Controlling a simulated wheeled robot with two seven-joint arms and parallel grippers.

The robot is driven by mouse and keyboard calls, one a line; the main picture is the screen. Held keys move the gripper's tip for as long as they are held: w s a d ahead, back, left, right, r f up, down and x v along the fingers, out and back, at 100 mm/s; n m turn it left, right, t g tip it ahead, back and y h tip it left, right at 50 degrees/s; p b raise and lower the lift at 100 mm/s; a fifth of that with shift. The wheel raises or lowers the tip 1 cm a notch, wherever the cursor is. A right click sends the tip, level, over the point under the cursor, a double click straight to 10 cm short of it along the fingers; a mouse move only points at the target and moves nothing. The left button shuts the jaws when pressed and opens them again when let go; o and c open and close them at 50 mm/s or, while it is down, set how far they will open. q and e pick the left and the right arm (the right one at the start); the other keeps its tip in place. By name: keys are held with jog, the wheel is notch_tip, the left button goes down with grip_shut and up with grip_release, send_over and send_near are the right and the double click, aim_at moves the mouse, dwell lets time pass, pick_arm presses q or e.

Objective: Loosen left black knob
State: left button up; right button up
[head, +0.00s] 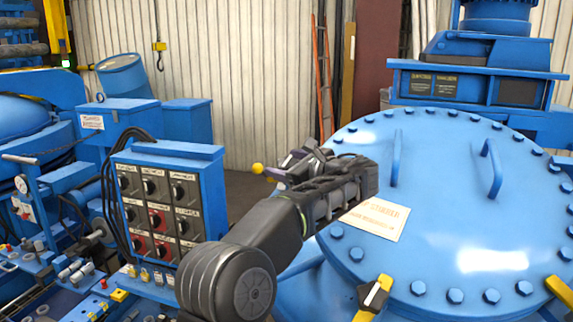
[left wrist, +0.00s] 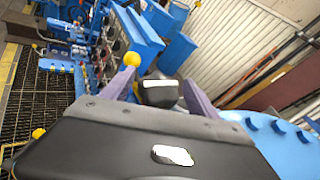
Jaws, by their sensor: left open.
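My left gripper (head: 285,164) is open beside the left rim of the big blue lid. In the left wrist view its two purplish fingers (left wrist: 158,80) stand apart, with a dark block-shaped knob (left wrist: 158,92) between them. I cannot tell whether either finger touches it. A yellow ball (head: 257,168) shows at the fingertips; it also shows beside the left finger in the left wrist view (left wrist: 131,58). In the head view the hand and arm mostly hide the knob. My right gripper is not in view.
The bolted blue lid (head: 470,210) fills the right, with handles (head: 397,158) and a yellow-and-black fitting (head: 373,295) at its front rim. A control box (head: 160,205) with several dark and red switches stands left of my arm. An orange ladder (head: 322,80) leans behind.

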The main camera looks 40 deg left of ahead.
pick_arm(q)
jog(key=shift+d, duration=0.1)
jog(key=shift+s+d, duration=0.1)
jog(key=shift+d, duration=0.2)
jog(key=b+v, duration=0.1)
jog(key=v, duration=0.6)
jog(key=shift+b, duration=0.35)
jog(key=shift+r, duration=0.1)
